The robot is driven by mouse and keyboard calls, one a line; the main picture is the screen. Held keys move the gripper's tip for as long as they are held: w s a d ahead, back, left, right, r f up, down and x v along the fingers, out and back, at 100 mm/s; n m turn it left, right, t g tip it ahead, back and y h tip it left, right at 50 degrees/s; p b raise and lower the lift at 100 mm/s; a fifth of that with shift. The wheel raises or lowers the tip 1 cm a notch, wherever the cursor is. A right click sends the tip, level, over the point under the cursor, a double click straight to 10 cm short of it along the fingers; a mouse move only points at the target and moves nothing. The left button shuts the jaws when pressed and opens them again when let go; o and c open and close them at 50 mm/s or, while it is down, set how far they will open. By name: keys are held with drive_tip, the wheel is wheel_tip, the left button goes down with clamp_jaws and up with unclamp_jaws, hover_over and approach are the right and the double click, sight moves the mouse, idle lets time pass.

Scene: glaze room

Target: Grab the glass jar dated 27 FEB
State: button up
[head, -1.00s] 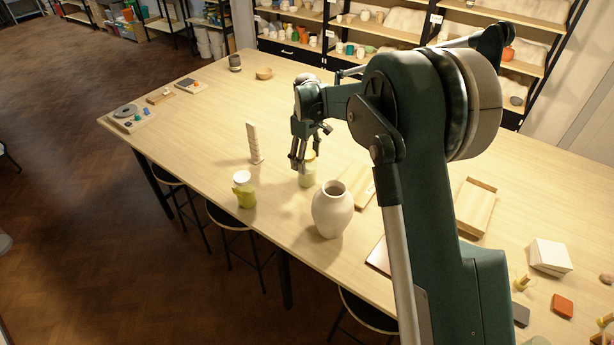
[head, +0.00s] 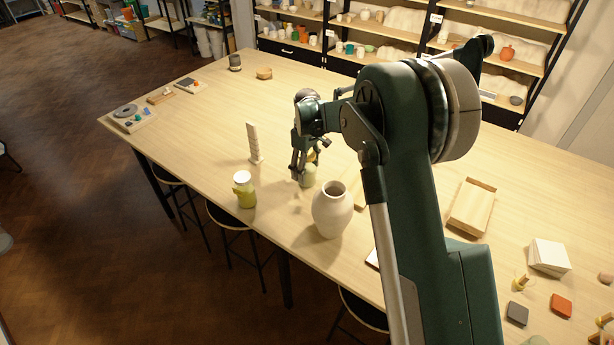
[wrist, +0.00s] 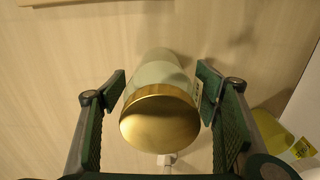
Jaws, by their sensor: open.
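A pale green glass jar with a gold lid (wrist: 160,118) stands between the fingers of my gripper (wrist: 160,95) in the wrist view. The fingers are open, one on each side, with small gaps showing. In the head view my gripper (head: 303,172) is down at this jar (head: 309,181) and partly hides it. A second jar (head: 244,190), yellow-green with a white lid, stands to the left near the table edge. A yellow tag (wrist: 303,148) shows at the right of the wrist view beside a yellow-green, white-topped thing. No date is readable on either jar.
A pale vase (head: 332,210) stands close to the right of my gripper, near the table's front edge. A pale upright stepped piece (head: 255,143) stands to the left. A wooden tray (head: 472,206) lies to the right. The table's far left middle is clear.

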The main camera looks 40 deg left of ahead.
drive_tip(key=c, duration=1.4)
drive_tip(key=shift+r, duration=0.1)
drive_tip(key=shift+r+b, duration=0.35)
drive_tip(key=shift+r, duration=4.6)
